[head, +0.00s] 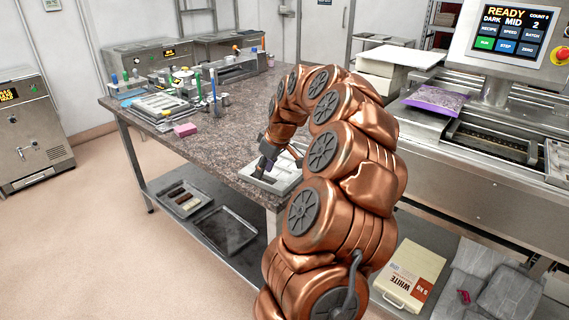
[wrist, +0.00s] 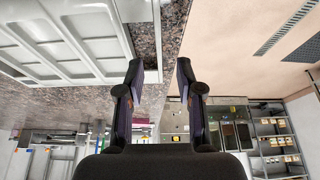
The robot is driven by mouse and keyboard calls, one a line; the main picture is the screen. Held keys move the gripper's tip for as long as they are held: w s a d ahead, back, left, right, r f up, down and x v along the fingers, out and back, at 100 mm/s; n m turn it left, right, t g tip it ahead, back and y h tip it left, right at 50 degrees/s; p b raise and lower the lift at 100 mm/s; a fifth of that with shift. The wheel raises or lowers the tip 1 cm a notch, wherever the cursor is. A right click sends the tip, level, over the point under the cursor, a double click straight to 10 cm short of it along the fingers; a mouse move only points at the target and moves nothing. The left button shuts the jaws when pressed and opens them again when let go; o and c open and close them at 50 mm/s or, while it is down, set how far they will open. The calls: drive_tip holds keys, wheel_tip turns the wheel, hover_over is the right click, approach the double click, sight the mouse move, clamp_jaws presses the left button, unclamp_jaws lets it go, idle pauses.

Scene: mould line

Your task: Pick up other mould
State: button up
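A white mould (head: 286,178) with rectangular cavities lies on the near right end of the stone-topped table, partly hidden behind my arm. It also fills the upper left of the wrist view (wrist: 75,70). My gripper (head: 266,165) is low over this mould's left side. In the wrist view my gripper (wrist: 159,68) is open, its two dark fingers apart with nothing held. The mould's rim shows between the fingertips, close to the left one; I cannot tell whether they touch. Another light mould or tray (head: 162,105) lies farther back on the table.
The table (head: 232,130) carries bottles, tools and a pink block (head: 185,130) at its far part. Its lower shelf holds a dark tray (head: 226,230). A machine with a screen (head: 510,35) stands right. A white carton (head: 410,275) is at lower right.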

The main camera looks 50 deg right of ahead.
drive_tip(key=shift+p+x, duration=0.85)
drive_tip(key=shift+x, duration=1.75)
drive_tip(key=shift+s, duration=0.1)
clamp_jaws()
